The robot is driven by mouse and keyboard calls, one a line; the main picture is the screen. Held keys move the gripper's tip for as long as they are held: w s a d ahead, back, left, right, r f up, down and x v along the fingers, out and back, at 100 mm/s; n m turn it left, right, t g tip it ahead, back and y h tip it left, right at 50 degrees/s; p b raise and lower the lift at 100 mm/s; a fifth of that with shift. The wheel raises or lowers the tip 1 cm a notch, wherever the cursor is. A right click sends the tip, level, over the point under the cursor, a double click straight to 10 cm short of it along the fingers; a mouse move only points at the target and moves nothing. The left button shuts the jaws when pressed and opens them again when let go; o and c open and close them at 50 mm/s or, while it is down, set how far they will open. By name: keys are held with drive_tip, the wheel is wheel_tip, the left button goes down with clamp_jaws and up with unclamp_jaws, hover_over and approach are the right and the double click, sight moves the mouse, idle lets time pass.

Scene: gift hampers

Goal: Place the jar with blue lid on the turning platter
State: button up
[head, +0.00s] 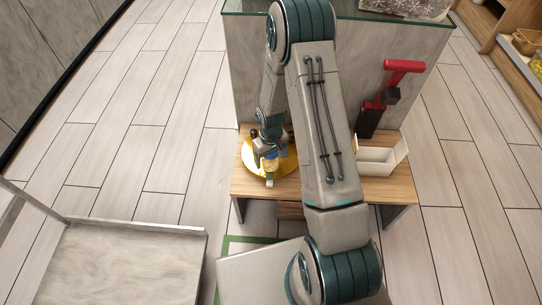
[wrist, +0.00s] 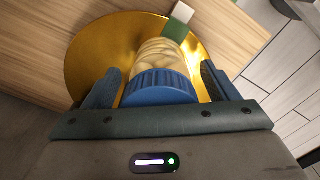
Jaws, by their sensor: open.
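The jar with blue lid (wrist: 160,87) has a clear body with pale contents. In the wrist view it stands between the two fingers of my gripper (wrist: 160,80), with a narrow gap visible on either side. My gripper is open around it. The golden turning platter (wrist: 90,50) lies under the jar, and the jar appears to rest on it. In the head view the platter (head: 288,163) is on the left of a low wooden table, and my gripper (head: 267,152) is over its left part. The jar is mostly hidden there.
A white and green tab (wrist: 178,22) sits at the platter's edge. On the wooden table (head: 245,190), an open white box (head: 378,160) and a red-handled tool (head: 402,68) stand to the right. A grey panel (head: 240,75) rises behind. A grey platform (head: 125,265) is at front left.

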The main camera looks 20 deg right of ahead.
wheel_tip(320, 180, up, 12)
drive_tip(key=p, duration=0.3)
drive_tip(key=shift+r, duration=0.1)
drive_tip(key=s+r+m, duration=0.1)
drive_tip(key=s+r, duration=0.2)
drive_tip(key=r, duration=0.4)
drive_tip(key=s+r, duration=0.4)
drive_tip(key=r, duration=0.3)
drive_tip(key=s+r+m, duration=0.1)
drive_tip(key=s+r, duration=0.3)
drive_tip(key=s, duration=0.3)
drive_tip(key=s+r+m+t, duration=0.1)
drive_tip(key=s+r, duration=0.3)
drive_tip(key=s, duration=0.2)
drive_tip(key=shift+s+d+r, duration=0.2)
drive_tip(key=shift+s+r, duration=0.15)
drive_tip(key=shift+r, duration=0.05)
